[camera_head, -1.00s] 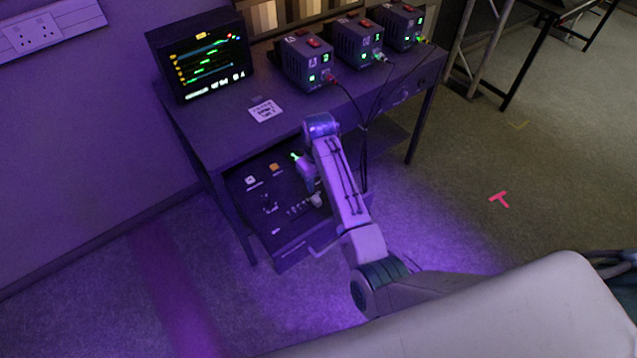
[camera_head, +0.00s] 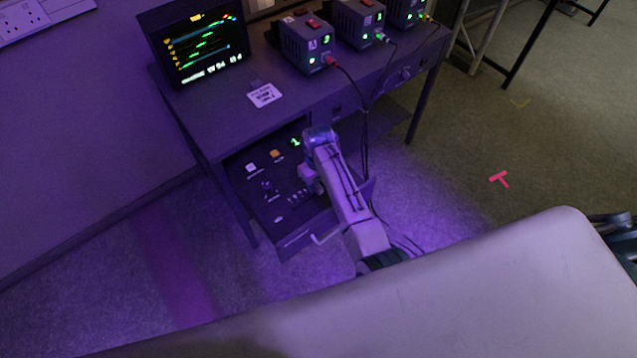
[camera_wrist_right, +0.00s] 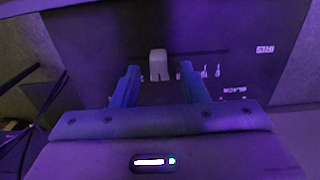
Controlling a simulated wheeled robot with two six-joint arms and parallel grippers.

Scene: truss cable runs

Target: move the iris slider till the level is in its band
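My right gripper (camera_wrist_right: 158,84) is open. Its two blue fingers are spread, one on each side of the cap's line, with gaps to it; the cap looks slightly beyond the tips. In the head view my right gripper (camera_head: 311,178) is over the pulled-out drawer panel (camera_head: 285,215), and my arm hides the cap. The monitor (camera_head: 195,45) shows green traces, too small to read against a band. My left gripper is out of view.
Three grey boxes with cables, the nearest being (camera_head: 305,45), stand on the desk (camera_head: 225,120) above the drawer. Cables hang down behind my right arm. The drawer's handle (camera_head: 325,238) sticks out in front. Floor to the right is open.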

